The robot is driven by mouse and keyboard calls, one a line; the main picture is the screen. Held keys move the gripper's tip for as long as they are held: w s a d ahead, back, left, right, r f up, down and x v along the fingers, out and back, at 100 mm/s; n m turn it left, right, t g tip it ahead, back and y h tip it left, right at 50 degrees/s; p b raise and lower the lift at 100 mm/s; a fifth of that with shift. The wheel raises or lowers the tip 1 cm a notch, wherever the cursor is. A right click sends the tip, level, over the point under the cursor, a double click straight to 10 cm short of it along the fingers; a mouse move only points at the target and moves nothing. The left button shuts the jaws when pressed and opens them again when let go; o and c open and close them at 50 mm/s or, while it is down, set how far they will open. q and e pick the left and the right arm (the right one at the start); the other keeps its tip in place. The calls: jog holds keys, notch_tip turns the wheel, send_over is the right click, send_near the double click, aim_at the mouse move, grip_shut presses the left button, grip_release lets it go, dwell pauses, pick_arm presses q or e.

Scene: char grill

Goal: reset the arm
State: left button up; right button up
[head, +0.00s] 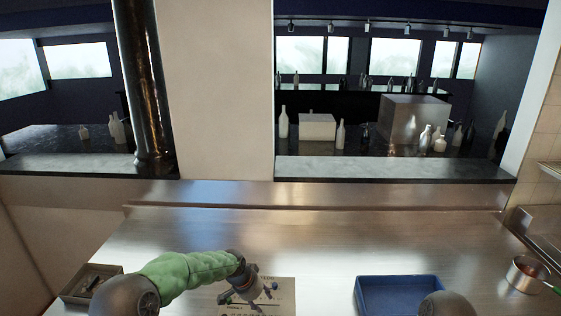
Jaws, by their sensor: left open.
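My left arm, in a green sleeve, reaches in from the lower left in the head view. My left gripper (252,296) is at its end, small and dark, over a printed sheet (285,303) on the steel counter. The gripper is open, and I see nothing held in it. It covers part of the sheet's print. A rounded grey part of my right arm shows at the bottom edge, in front of the blue tray. My right gripper is out of view.
A blue tray (398,279) lies on the counter (330,240) at the lower right. A small grey box (103,268) with items inside is at the left. A metal pot (522,276) stands at the far right. The counter's middle is clear. Bottles stand beyond the ledge (390,169).

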pick_arm(q)
jog(key=s+a+f+n+b, duration=0.1)
jog(key=s+f+n+b, duration=0.15)
jog(key=s+f, duration=0.4)
jog(key=s+f+n+g+b, duration=0.1)
jog(key=s+f+b, duration=0.2)
jog(key=f, duration=0.6)
jog(key=s+a+f+n+b, duration=0.1)
jog(key=s+f+b, duration=0.1)
jog(key=s+f, duration=0.45)
jog(key=s+a+f+n+g+b, duration=0.1)
jog(key=s+f+n+b, duration=0.5)
jog(key=s+f, duration=1)
jog(key=s+b, duration=0.2)
jog(key=s, duration=0.2)
jog(key=shift+s+f+h+b, duration=0.25)
jog(key=shift+f+h+b, duration=0.05)
